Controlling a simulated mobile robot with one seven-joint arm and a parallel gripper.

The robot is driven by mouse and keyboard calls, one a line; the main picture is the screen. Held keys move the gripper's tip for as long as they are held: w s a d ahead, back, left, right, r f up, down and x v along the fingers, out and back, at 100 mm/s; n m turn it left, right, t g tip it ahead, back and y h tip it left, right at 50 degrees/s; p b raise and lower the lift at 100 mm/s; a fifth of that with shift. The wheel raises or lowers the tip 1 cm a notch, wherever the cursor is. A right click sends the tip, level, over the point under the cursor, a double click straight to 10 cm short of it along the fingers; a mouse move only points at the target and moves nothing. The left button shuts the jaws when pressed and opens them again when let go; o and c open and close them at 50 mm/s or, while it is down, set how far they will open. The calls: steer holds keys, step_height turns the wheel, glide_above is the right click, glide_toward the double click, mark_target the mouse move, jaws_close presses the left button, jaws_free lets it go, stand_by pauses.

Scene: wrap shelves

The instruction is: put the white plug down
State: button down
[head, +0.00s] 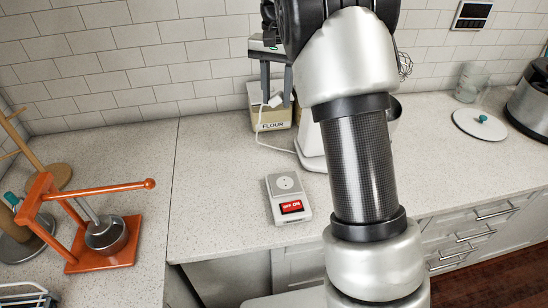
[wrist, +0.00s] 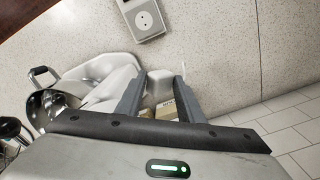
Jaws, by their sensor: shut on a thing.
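My gripper (head: 277,90) points down in front of the back wall, at the upper middle of the head view. It is shut on the white plug (head: 275,100), which shows as a small white piece between the fingers. In the wrist view the plug (wrist: 159,83) sits between the two grey fingertips (wrist: 157,80). Its white cord hangs down and runs along the counter toward the white mixer base (head: 312,160). The plug is held above the counter, and its prongs cannot be made out. The fingers hide part of it.
A grey socket box (head: 285,184) with a red switch lies on the counter in front. A flour canister (head: 272,122) stands just behind and below my gripper. The mixer is partly hidden by my arm. An orange press (head: 100,260) stands at left. Counter left of the socket is clear.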

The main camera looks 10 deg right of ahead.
step_height(320, 180, up, 6)
steer(key=w+m, duration=0.3)
glide_above(274, 162)
step_height(274, 162, down, 28)
steer(key=shift+w+d+r, duration=0.1)
steer(key=shift+f+b, duration=0.6)
steer(key=shift+b, duration=0.05)
steer(key=c, duration=1.2)
jaws_free()
steer(key=shift+r, duration=0.1)
